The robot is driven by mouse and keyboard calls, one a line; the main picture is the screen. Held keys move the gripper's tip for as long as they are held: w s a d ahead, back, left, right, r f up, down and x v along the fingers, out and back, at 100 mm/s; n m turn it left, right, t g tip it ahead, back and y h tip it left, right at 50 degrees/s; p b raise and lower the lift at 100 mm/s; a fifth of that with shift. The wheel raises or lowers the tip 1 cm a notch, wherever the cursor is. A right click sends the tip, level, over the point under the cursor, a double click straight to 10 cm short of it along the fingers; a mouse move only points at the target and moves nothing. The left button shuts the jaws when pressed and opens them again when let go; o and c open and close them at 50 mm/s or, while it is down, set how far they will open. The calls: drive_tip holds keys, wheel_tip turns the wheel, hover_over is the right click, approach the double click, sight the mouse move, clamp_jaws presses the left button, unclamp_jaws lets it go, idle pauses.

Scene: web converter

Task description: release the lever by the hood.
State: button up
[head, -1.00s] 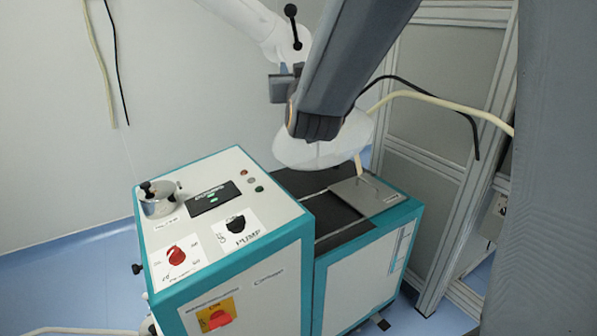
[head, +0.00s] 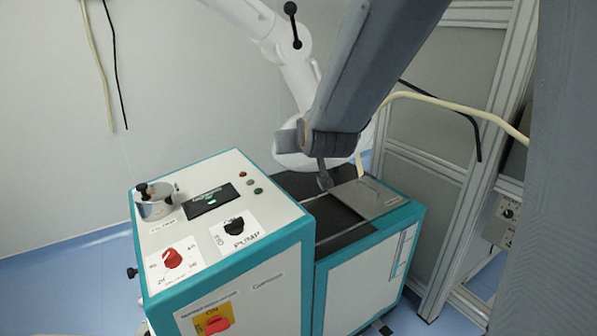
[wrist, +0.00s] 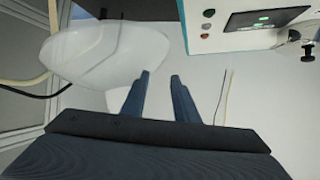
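The black lever (head: 293,25) with ball ends sits on a joint of the white jointed arm near the top of the head view. The white hood (head: 287,158) hangs at the arm's lower end, above the machine, partly hidden by my arm. It also shows in the wrist view (wrist: 100,58), left of my fingers. My gripper (head: 324,180) is in front of the hood, well below the lever. In the wrist view its two fingers (wrist: 160,76) stand apart with nothing between them. I cannot make out the lever in the wrist view.
The teal-edged machine (head: 360,275) stands below, with red switches, a black knob and a metal pot (head: 155,203) on its panel. A cream hose (head: 450,104) and black cable run at right, by a metal-framed cabinet (head: 425,150).

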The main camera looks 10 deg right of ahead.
drive_tip(key=s+f+g, duration=0.2)
drive_tip(key=s+f, duration=0.1)
drive_tip(key=f, duration=0.2)
drive_tip(key=shift+s+f+b, duration=0.15)
drive_tip(key=shift+f+b, duration=0.05)
drive_tip(key=shift+b, duration=0.15)
drive_tip(key=s+d+f+g, duration=0.1)
drive_tip(key=s+f+g, duration=0.4)
drive_tip(key=s, duration=0.6)
drive_tip(key=s+d+f+g, duration=0.1)
drive_tip(key=s+f+g, duration=0.4)
drive_tip(key=s, duration=0.6)
wheel_tip(320, 180, down, 2)
drive_tip(key=shift+s+d+f, duration=0.2)
drive_tip(key=shift+d, duration=0.05)
